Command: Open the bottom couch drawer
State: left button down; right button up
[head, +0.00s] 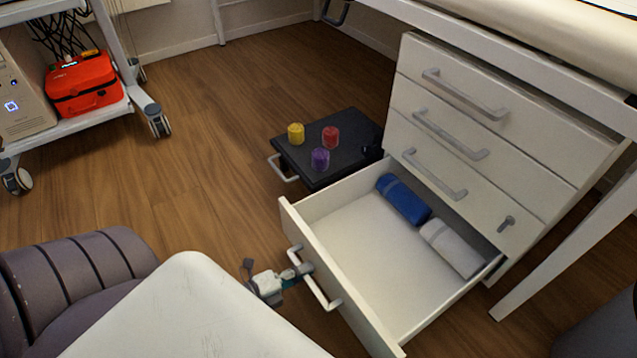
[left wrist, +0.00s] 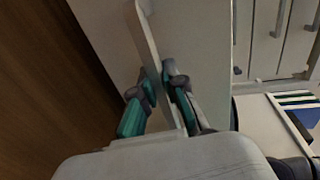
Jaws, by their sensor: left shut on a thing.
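The bottom drawer (head: 350,240) of the white cabinet (head: 455,140) is pulled far out, showing its pale inside. Its grey bar handle (head: 322,292) is on the drawer's front. My left gripper (head: 299,269) is shut on this handle near its upper end. In the left wrist view the handle (left wrist: 147,40) runs between the two grey and teal fingers of my left gripper (left wrist: 155,85). A blue rolled cloth (head: 403,199) and a white rolled cloth (head: 453,247) lie at the back of the drawer. My right gripper is not in view.
The drawers above are shut. A black low platform (head: 313,171) beside the cabinet bears a yellow (head: 296,134), a red (head: 331,137) and a purple container (head: 320,160). A wheeled cart (head: 100,118) with a red case (head: 84,86) stands far left. Wooden floor (head: 195,170) between is clear.

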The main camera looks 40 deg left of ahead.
pick_arm(q)
jog(key=shift+s+a, duration=0.2)
jog(key=shift+s, duration=0.45)
jog(key=c, duration=1.2)
grip_release()
jog(key=shift+s, duration=0.1)
jog(key=v, duration=1.2)
